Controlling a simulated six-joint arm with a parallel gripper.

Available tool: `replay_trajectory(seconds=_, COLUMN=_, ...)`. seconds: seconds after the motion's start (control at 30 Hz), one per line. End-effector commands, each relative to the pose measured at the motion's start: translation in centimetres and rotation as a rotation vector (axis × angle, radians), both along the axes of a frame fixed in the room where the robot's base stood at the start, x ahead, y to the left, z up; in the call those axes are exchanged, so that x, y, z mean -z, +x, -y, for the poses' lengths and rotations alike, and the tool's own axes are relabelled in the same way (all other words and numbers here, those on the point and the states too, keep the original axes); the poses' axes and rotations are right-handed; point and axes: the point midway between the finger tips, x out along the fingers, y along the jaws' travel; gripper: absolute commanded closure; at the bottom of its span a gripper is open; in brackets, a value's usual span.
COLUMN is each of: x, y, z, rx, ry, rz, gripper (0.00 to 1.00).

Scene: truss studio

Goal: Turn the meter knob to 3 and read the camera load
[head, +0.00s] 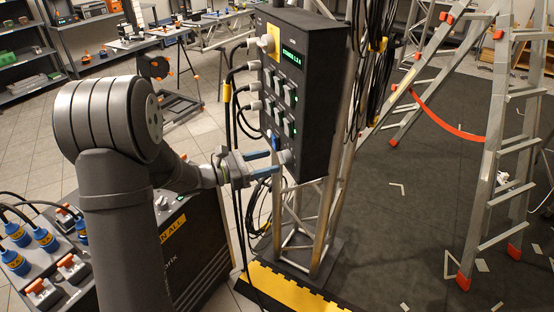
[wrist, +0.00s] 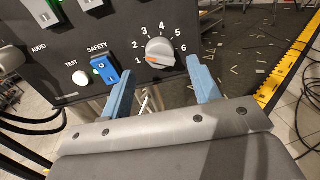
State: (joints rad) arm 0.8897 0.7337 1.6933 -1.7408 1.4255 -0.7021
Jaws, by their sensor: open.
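The meter knob (wrist: 160,52) is a grey dial on the lower part of the dark panel, ringed by the numbers 1 to 6. Its orange mark points to about 1. In the head view the knob (head: 285,157) sits low on the black box (head: 312,95) fixed to the truss. My gripper (wrist: 163,74) is open, with its blue fingers on either side of the knob and apart from it. In the head view my gripper (head: 273,161) reaches the panel from the left. A small green display (head: 292,56) is lit near the top; its text is hard to read.
A blue SAFETY switch (wrist: 104,70) and a white TEST button (wrist: 79,78) lie left of the knob. Plugged cables (head: 243,90) hang beside the box. A ladder (head: 500,140) stands at the right. A yellow-edged base (head: 295,290) lies below.

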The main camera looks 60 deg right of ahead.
Motion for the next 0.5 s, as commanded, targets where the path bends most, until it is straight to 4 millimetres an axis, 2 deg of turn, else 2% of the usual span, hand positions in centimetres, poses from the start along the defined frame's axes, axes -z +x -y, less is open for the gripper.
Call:
replay_trajectory(seconds=0.2, x=0.0, y=-1.9, z=2.3, rx=0.002, ry=0.000, rz=0.000, gripper=0.44)
replay_trajectory(seconds=0.5, x=0.0, y=-2.3, z=2.9, rx=-0.001, ry=0.001, rz=-0.001, gripper=0.44)
